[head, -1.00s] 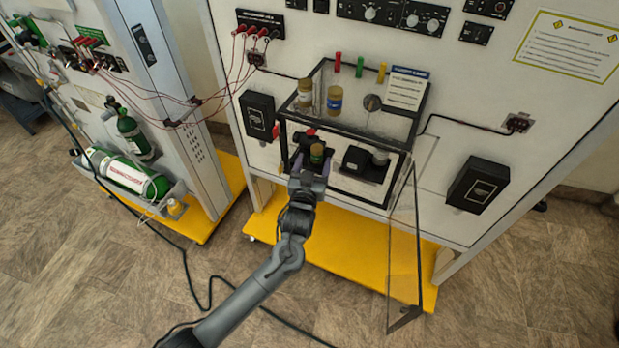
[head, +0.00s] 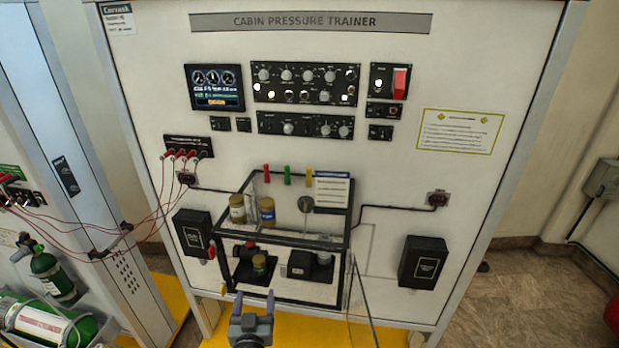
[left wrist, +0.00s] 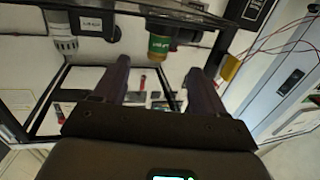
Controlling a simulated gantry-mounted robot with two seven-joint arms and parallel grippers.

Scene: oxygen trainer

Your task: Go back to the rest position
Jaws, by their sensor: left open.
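My left gripper (head: 255,304) is open and empty at the bottom middle of the head view, just in front of and below the clear box (head: 342,262) on the trainer panel. Its two purple-grey fingers stand apart, and they also show in the left wrist view (left wrist: 160,85). A small jar with a green label (head: 260,265) sits inside the box on the left, apart from the fingers. The same jar (left wrist: 159,45) shows upside down beyond the fingers in the left wrist view. The right gripper is not in view.
Red cables (head: 160,200) run left to a second stand with green cylinders (head: 45,325). Floor at right is clear.

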